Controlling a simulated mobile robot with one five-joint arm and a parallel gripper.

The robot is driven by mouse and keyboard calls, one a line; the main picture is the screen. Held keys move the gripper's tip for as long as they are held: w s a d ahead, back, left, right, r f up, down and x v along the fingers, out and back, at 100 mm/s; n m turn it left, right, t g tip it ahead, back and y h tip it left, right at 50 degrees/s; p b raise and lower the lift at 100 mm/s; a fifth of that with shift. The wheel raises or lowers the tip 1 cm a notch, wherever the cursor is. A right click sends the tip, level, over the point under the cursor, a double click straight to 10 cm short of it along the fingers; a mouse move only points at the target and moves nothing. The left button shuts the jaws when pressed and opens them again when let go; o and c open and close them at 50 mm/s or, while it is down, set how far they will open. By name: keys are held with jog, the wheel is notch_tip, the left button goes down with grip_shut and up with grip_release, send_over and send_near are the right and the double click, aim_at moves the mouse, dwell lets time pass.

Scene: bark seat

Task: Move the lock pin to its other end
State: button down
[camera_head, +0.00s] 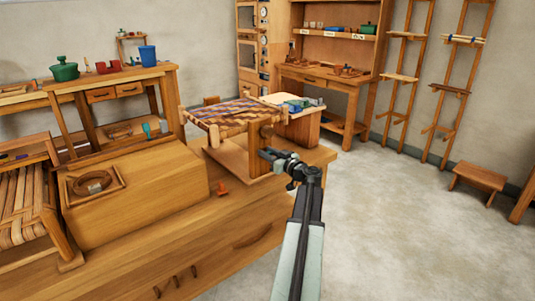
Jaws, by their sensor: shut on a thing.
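My gripper (266,154) reaches in from the lower right and is shut at the near right post of a wooden frame (233,159). A woven seat of purple and tan strips (230,113) lies on top of the frame. What the jaws hold is small and mostly hidden by them; it appears to be the lock pin, at the post's side.
The frame stands on a wooden bench (180,255). A small orange-red piece (222,189) lies left of my gripper. A wooden block (135,200) bears a tray with a coil (93,183).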

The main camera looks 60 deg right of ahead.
jog(key=shift+s, duration=0.1)
jog(key=v, duration=0.2)
jog(key=shift+s+a, duration=0.15)
jog(key=shift+s, duration=0.15)
jog(key=c, duration=1)
grip_release()
jog(key=shift+c, duration=0.2)
jog(key=v, duration=0.8)
